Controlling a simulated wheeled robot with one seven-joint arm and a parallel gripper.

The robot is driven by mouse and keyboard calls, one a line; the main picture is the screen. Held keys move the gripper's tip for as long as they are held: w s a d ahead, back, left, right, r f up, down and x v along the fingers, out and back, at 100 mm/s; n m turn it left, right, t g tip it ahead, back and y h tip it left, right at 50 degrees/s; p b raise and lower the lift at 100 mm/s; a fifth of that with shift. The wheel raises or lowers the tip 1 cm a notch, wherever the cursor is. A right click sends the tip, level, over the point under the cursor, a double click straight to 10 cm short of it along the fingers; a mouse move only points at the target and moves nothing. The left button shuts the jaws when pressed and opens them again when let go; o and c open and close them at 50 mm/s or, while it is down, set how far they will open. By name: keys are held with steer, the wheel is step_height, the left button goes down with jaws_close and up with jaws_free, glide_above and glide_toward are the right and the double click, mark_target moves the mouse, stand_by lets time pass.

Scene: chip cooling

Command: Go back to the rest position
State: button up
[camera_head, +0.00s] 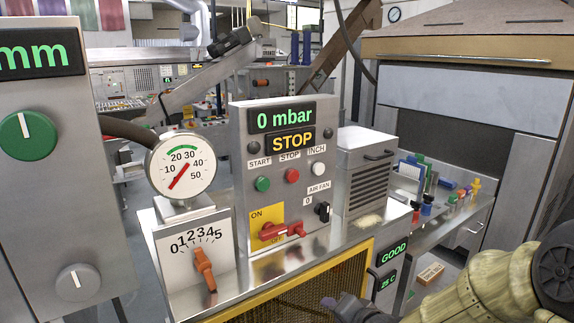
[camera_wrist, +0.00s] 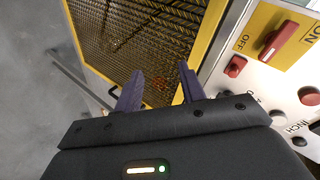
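My gripper (camera_wrist: 159,82) shows in the wrist view with its two dark purple fingers apart and nothing between them. Yellow-framed wire mesh (camera_wrist: 128,38) lies beyond the fingers; the exact gap to it cannot be told. In the head view my gripper (camera_head: 329,303) is at the bottom edge, in front of the mesh guard (camera_head: 290,296) and below the control panel. The panel (camera_head: 240,190) reads "0 mbar" and "STOP". Its red ON/OFF switch (camera_head: 281,231) lies roughly sideways. The switch also shows at the right of the wrist view (camera_wrist: 280,40).
A round gauge (camera_head: 181,164) stands above an orange-handled 0–5 dial (camera_head: 204,268) on the left. A grey vented box (camera_head: 366,178) is right of the panel. A "GOOD" display (camera_head: 394,253) is close to my arm. Grey floor (camera_wrist: 35,75) is clear at the wrist view's left.

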steer(key=s+d+f+n+g+h, duration=0.1)
steer(key=s+d+n+g+h, duration=0.1)
steer(key=s, duration=0.4)
steer(key=s+d+f+n+g+h+p, duration=0.1)
steer(key=s+d+n+g+h, duration=0.1)
steer(key=s+n+g, duration=0.3)
steer(key=shift+s+n+g+h, duration=0.3)
steer(key=shift+s+g+h, duration=0.2)
steer(key=shift+s, duration=0.7)
